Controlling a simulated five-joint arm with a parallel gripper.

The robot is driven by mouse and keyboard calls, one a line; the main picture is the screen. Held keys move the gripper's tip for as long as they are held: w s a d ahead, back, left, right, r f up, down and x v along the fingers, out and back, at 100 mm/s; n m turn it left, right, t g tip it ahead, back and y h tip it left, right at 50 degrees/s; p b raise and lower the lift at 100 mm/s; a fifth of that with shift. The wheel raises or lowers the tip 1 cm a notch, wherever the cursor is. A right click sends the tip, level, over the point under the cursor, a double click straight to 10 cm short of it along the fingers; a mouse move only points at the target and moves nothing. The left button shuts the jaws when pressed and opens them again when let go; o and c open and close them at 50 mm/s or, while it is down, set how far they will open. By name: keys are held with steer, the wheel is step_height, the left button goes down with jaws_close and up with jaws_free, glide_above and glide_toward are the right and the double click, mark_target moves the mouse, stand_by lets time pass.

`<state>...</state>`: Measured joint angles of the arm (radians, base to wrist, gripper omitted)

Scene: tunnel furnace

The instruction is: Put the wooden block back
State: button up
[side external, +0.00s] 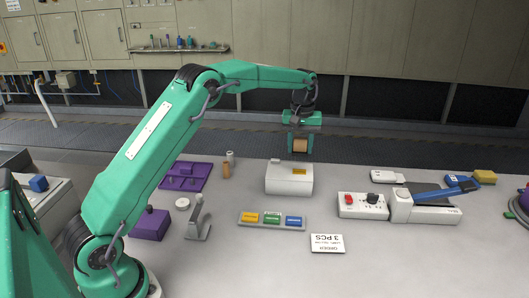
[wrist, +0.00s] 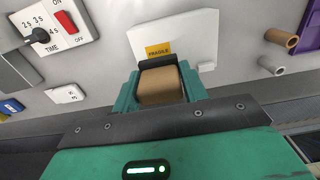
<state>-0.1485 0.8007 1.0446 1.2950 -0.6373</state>
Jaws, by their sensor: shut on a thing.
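My gripper (side external: 300,150) is shut on the wooden block (side external: 300,145), a small brown piece held between its two green jaws. In the side external view the block is above the table, behind the white box (side external: 289,182) with a yellow label. In the wrist view the block (wrist: 160,88) sits between the green jaws, with a dark strip at its far end. The white box also shows there (wrist: 195,38), just beyond the block, and its yellow label reads FRAGILE. The block's sides are partly hidden by the jaws.
Left of the box stand a wooden cylinder (side external: 226,171), a grey cylinder (side external: 230,156) and a purple tray (side external: 205,169). In front are a tray of coloured pieces (side external: 246,225) and an order card (side external: 327,243). A switch box (side external: 350,211) and a blue-levered device (side external: 425,214) stand right.

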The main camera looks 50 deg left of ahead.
steer(key=shift+s, duration=0.65)
steer(key=s+d+f, duration=0.1)
steer(key=s+f, duration=0.1)
steer(key=s, duration=1.7)
steer(key=shift+s+d, duration=0.15)
steer(key=shift+d, duration=0.25)
steer(key=shift+f, duration=0.1)
glide_above(232, 196)
step_height(232, 196, down, 7)
steer(key=shift+s, duration=0.1)
steer(key=shift+f, duration=0.1)
steer(key=shift+f, duration=1.9)
steer(key=shift+f, duration=0.1)
